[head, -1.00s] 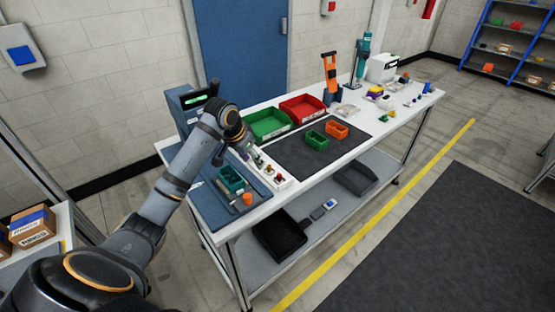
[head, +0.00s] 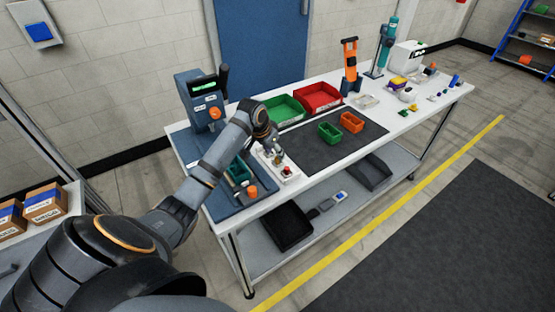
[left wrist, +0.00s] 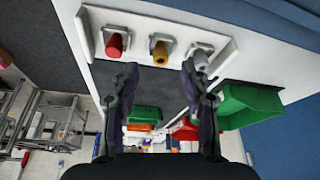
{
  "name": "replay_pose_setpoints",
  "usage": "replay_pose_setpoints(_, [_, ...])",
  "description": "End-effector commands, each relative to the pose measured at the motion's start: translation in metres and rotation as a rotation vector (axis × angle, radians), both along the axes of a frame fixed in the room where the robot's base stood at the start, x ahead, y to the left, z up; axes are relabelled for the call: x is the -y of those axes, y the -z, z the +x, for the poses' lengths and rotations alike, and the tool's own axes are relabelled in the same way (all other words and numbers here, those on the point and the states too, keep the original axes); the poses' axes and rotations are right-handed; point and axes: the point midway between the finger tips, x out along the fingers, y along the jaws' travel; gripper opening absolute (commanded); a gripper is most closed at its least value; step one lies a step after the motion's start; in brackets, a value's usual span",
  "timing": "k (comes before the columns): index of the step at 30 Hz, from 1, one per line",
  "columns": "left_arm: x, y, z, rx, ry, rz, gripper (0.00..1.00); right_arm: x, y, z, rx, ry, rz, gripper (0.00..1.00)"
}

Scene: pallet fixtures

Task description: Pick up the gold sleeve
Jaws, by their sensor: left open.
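The gold sleeve (left wrist: 160,53) stands in the middle of a white fixture (left wrist: 226,46) in the left wrist view. A red sleeve (left wrist: 115,44) and a pale grey sleeve (left wrist: 202,60) stand on either side of it. My left gripper (left wrist: 159,67) is open and empty. Its fingertips are spread to either side of the gold sleeve, and I cannot tell whether the sleeve is within their reach. In the head view, the left gripper (head: 272,147) is over the fixture (head: 290,179) and partly hides the sleeves. My right gripper is not in view.
Green (head: 284,108) and red (head: 317,97) trays stand behind. A dark mat (head: 318,151) holds small green (head: 329,132) and orange (head: 352,122) bins.

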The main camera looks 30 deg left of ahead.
Motion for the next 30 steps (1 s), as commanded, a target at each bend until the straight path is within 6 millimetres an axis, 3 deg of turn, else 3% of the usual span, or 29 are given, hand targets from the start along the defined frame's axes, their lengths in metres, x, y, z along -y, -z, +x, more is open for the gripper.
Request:
replay_pose_setpoints(2, [0.0, 0.011, 0.004, -0.006, -0.001, -0.004, 0.45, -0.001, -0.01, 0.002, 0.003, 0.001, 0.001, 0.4])
replay_pose_setpoints(6, [0.001, 0.031, 0.011, -0.002, 0.0, -0.002, 0.45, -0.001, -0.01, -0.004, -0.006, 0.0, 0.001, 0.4])
replay_pose_setpoints(14, [0.0, 0.035, 0.013, -0.001, 0.0, 0.0, 0.45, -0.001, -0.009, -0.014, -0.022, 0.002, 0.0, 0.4])
replay_pose_setpoints(24, [0.0, 0.035, 0.013, -0.001, 0.0, 0.0, 0.0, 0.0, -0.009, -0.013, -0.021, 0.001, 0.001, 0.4])
replay_pose_setpoints(30, [0.0, 0.035, 0.013, -0.001, 0.0, 0.0, 0.0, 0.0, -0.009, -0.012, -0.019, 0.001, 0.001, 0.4])
